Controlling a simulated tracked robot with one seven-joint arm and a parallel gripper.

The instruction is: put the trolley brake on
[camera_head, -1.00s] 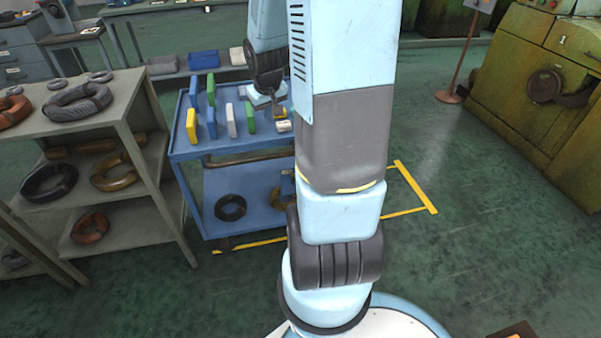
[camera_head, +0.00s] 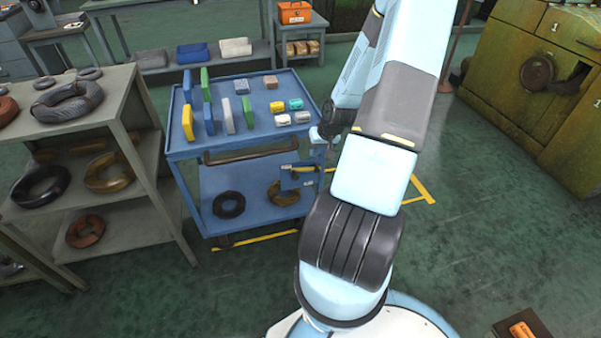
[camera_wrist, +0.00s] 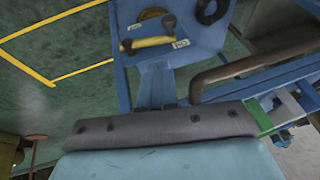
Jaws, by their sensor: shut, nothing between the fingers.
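The blue trolley (camera_head: 185,150) stands left of my arm, with coloured blocks on its top. A small blue panel with white labels (camera_head: 297,178) and a yellow-handled lever (camera_head: 300,166) is at its right end, near the lower shelf. In the wrist view the yellow lever (camera_wrist: 150,42) lies nearly level, between two white labels too small to read. My gripper (camera_wrist: 157,68) is shut and empty, just short of the panel and apart from the lever. In the head view the hand (camera_head: 322,138) is by the trolley's right front corner, its fingertips unclear.
A dark push handle (camera_head: 250,153) crosses the trolley's front and shows close in the wrist view (camera_wrist: 255,66). A grey shelf with coils (camera_head: 120,110) stands left. Yellow floor lines (camera_head: 425,190) edge clear floor at right. A green machine (camera_head: 540,80) stands further right.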

